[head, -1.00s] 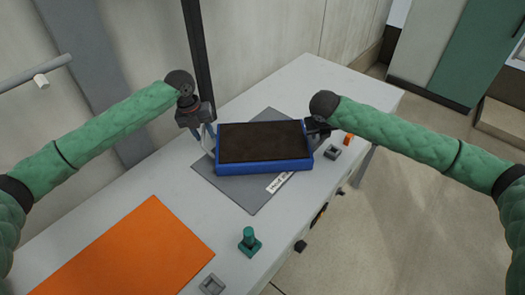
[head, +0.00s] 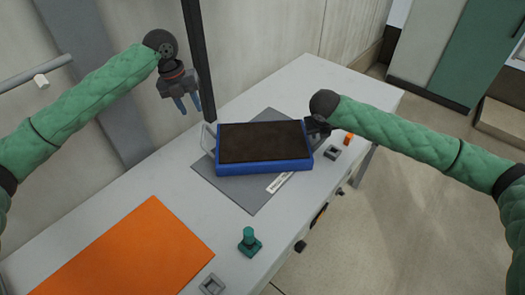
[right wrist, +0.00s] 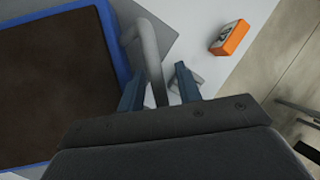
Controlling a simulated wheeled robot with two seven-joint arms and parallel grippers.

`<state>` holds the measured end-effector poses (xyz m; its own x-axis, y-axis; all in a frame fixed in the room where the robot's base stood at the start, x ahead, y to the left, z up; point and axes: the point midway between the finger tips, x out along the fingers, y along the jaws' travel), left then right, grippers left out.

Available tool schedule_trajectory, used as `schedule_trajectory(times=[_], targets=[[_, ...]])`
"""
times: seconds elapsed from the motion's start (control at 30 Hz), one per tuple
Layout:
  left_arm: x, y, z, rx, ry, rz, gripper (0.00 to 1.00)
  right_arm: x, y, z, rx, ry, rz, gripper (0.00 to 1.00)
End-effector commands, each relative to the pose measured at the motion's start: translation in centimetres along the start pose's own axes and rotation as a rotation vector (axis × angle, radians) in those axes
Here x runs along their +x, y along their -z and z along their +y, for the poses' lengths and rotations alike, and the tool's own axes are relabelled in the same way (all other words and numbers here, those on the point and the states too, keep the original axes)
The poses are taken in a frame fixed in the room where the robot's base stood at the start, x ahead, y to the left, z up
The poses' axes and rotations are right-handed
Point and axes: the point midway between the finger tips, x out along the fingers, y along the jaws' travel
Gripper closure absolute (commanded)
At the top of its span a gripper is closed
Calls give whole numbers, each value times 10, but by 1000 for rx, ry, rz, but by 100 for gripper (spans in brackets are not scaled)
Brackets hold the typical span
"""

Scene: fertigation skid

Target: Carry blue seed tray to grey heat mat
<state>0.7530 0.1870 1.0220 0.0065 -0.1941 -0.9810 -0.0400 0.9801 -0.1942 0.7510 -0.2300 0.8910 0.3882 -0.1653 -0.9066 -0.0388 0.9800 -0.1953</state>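The blue seed tray (head: 264,168), filled with dark soil, rests on the grey heat mat (head: 236,197), slightly askew to it. A light handle (head: 207,140) stands at its left end. My left gripper (head: 188,108) is open and empty, up and to the left of that handle, apart from it. My right gripper (right wrist: 160,85) is at the tray's right end. In the right wrist view its two fingers stand apart on either side of the tray's grey handle (right wrist: 150,58), with a gap visible. In the head view its fingers are mostly hidden by the wrist.
An orange mat (head: 125,255) lies at the table's near left. A green knobbed piece (head: 249,242) and small grey square holders (head: 212,284) (head: 332,152) are near the front edge. A small orange block (right wrist: 230,37) lies right of the tray. A dark post (head: 198,60) stands behind.

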Motion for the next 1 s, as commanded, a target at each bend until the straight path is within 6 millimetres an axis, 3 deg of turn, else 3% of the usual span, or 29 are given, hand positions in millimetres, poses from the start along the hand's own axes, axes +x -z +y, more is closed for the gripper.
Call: schedule_trajectory(times=[0.6,1.0], targets=[[0,0,0,0,0,0,66,-101,0,0,-1,-2,-2,66],[0,0,0,0,0,0,66,-114,0,0,0,-1,0,66]])
